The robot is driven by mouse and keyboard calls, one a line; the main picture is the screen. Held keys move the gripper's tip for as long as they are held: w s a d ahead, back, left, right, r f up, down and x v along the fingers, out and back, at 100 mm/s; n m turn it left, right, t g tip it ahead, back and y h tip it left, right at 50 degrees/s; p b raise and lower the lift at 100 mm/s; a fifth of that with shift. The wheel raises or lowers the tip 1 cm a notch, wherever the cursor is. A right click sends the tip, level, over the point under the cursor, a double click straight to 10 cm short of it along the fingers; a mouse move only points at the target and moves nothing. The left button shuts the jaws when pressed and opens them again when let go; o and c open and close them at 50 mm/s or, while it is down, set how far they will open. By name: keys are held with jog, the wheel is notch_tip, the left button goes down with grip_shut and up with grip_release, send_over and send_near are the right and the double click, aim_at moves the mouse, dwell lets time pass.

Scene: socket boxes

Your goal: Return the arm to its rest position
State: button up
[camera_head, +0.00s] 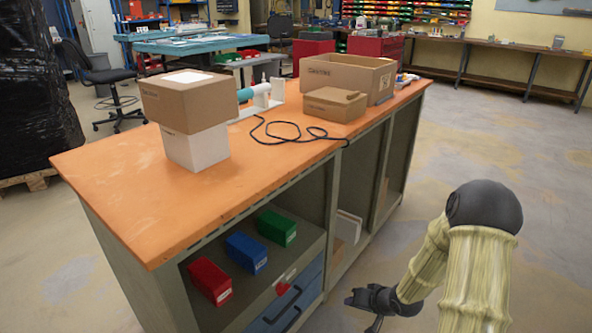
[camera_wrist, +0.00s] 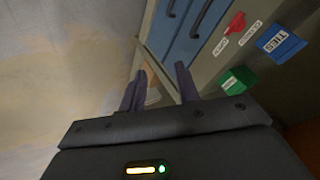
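My gripper (camera_head: 362,298) is low at the right of the workbench, beside its open shelf side, in the head view. In the wrist view its two dark fingers stand apart with nothing held between them (camera_wrist: 161,78). A red box (camera_head: 211,280), a blue box (camera_head: 246,253) and a green box (camera_head: 276,228) stand in a row on the bench's upper shelf. The blue box (camera_wrist: 279,43) and green box (camera_wrist: 238,80) also show in the wrist view, beyond the fingers to the right. My arm is bent downward at the right of the head view.
The orange-topped workbench (camera_head: 110,178) carries cardboard boxes (camera_head: 190,101), a white box (camera_head: 195,148) and a black cable (camera_head: 290,133). Blue drawers (camera_head: 290,305) lie under the shelf, near a small red piece (camera_wrist: 236,22) on its edge. The floor right of the bench is clear.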

jog(key=s+a+r+n+g+h, duration=0.2)
jog(key=s+r+g+h, duration=0.2)
jog(key=s+r, duration=1.4)
jog(key=w+p+v, duration=0.2)
jog(key=p+v, duration=1)
jog(key=p, duration=0.1)
jog(key=w+r+p+v, duration=0.1)
jog(key=w+p+v, duration=0.2)
jog(key=p+v, duration=0.9)
jog(key=w+p+v, duration=0.2)
jog(key=p+v, duration=1.1)
jog(key=shift+w+a+r+p, duration=0.25)
jog(key=shift+w+r+p, duration=0.05)
jog(key=shift+r+p, duration=0.15)
jog(key=shift+o, duration=0.2)
jog(key=shift+w, duration=0.1)
